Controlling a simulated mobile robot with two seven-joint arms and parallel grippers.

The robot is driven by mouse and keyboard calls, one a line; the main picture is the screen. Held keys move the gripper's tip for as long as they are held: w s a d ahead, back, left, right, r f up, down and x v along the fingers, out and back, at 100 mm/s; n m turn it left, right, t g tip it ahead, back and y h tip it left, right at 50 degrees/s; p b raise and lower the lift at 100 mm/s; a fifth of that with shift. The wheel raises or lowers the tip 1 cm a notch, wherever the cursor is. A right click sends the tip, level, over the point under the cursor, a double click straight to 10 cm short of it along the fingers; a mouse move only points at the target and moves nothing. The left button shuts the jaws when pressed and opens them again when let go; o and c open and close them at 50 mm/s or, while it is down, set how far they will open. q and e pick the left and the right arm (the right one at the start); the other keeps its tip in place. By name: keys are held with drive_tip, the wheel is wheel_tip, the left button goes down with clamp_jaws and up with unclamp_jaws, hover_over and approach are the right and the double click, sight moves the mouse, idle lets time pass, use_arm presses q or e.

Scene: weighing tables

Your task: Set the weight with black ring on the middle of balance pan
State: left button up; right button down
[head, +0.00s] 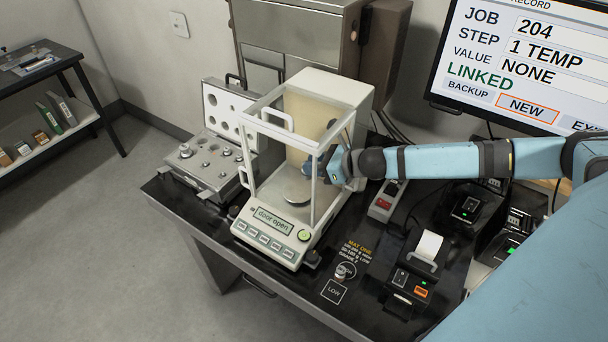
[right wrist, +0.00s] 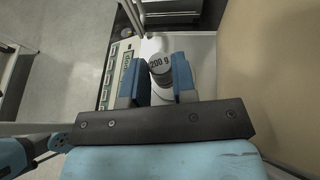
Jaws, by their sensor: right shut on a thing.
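My right gripper (head: 328,166) reaches through the right side of the balance (head: 268,236) and is inside its glass chamber. In the right wrist view the gripper (right wrist: 158,88) is shut on a grey metal weight (right wrist: 160,66) marked "200 g". I cannot make out a black ring on it. The round balance pan (head: 292,194) lies below and left of the gripper in the head view and looks empty. The gap between the held weight and the pan is hard to judge. My left gripper is not in view.
The display (head: 272,219) reads "door open". An open weight case (head: 204,174) with several weights stands left of the balance. Another small weight (head: 345,272) stands on the printed mat in front. A printer (head: 416,262) and a monitor (head: 520,60) are at the right.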

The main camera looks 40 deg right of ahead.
drive_tip(key=w, duration=0.1)
drive_tip(key=w+a+p, duration=0.1)
drive_tip(key=shift+w+r, duration=0.15)
drive_tip(key=shift+w, duration=0.2)
wheel_tip(320, 180, down, 2)
drive_tip(key=shift+s+f, duration=0.15)
drive_tip(key=shift+f, duration=0.05)
wheel_tip(320, 180, down, 4)
drive_tip(key=shift+f, duration=0.2)
drive_tip(key=shift+w+a+f+p, duration=0.1)
drive_tip(key=shift+w+f+p, duration=0.1)
drive_tip(key=shift+p, duration=0.25)
drive_tip(key=shift+f, duration=0.2)
drive_tip(key=c, duration=0.9)
unclamp_jaws()
